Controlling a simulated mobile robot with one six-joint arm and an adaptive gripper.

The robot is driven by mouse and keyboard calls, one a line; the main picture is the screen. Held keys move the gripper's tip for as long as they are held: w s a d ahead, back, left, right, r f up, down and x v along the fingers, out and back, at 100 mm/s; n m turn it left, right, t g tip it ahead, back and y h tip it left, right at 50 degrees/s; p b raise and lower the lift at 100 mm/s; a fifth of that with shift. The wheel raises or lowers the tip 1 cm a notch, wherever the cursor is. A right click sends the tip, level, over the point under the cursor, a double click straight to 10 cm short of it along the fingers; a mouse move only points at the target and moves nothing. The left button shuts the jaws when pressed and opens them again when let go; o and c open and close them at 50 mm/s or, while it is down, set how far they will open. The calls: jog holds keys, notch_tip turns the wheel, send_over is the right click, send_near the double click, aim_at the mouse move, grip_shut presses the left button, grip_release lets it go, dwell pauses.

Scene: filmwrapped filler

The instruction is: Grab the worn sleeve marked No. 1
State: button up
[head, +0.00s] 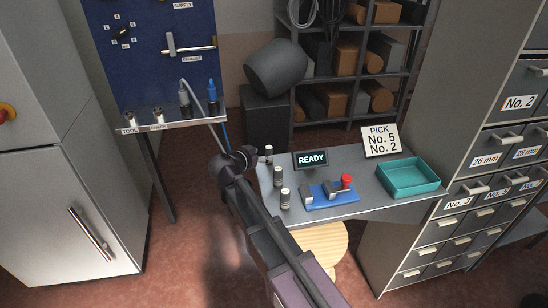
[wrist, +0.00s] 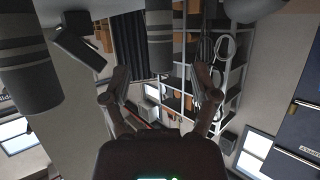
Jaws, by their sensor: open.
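No marking "No. 1" is readable, so I cannot tell which piece is the sleeve. Three dark cylinders with pale tops stand on the grey bench: a back one (head: 269,154), a middle one (head: 278,176) and a front one (head: 285,199). My gripper (head: 245,153) is at the bench's left edge, close to the back cylinder; its fingers are small and partly hidden there. In the wrist view my gripper (wrist: 164,88) has its fingers apart with nothing held. That view looks inverted; large dark banded cylinders show at its upper left (wrist: 28,65) and top middle (wrist: 158,38).
The bench (head: 375,205) carries a READY display (head: 311,159), a blue fixture (head: 328,200) with a red knob (head: 346,181), a sign reading PICK No. 5 No. 2 (head: 381,141) and a teal tray (head: 410,190). A blue panel (head: 150,65) with a ledge stands left; drawers (head: 440,225) stand right.

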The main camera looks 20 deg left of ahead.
aim_at(267, 152)
jog(key=shift+r+b+x, duration=0.2)
jog(key=shift+b+x, duration=0.45)
jog(key=shift+x, duration=1.75)
grip_shut()
